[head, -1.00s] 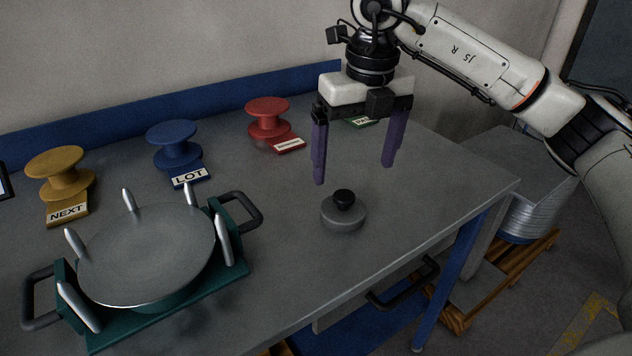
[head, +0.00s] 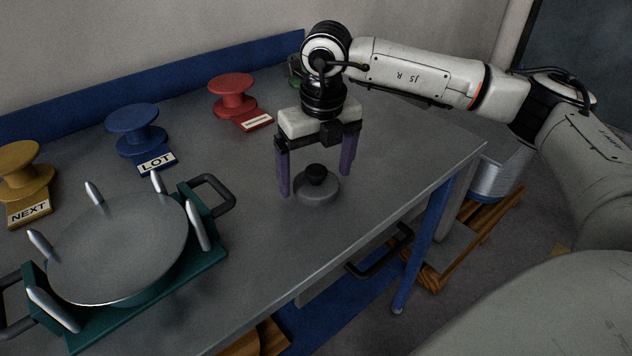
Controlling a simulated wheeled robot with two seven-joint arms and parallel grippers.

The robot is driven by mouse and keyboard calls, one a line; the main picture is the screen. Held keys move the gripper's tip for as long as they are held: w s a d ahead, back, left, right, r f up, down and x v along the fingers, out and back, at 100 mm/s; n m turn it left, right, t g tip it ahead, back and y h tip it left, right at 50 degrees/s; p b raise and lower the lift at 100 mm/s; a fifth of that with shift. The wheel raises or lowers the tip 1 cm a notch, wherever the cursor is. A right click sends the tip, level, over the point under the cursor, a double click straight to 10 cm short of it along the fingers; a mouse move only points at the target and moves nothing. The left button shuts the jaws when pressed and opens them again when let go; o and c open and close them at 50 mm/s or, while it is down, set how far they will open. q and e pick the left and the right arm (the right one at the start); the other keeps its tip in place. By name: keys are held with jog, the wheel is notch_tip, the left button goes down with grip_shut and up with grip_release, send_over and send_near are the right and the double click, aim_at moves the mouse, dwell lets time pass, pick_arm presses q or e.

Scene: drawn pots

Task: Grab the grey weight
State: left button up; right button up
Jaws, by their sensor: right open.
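The grey weight (head: 318,190) is a low round disc with a black knob (head: 316,174) on top. It sits upright on the grey table near its right front edge. My right gripper (head: 316,183) points down over it and is open. One purple finger is at the left of the weight and the other at its right and a little behind. My left gripper is not in view.
A grey round plate (head: 120,248) lies in a green holder (head: 190,262) with upright pegs and black handles at the left. Yellow (head: 22,170), blue (head: 137,128) and red (head: 233,94) spools with labels stand along the back. A green spool (head: 294,70) is partly hidden behind my right arm.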

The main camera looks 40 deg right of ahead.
aim_at(316, 168)
jog(key=c, duration=2.1)
jog(key=shift+w+r, duration=0.15)
jog(key=shift+r, duration=5)
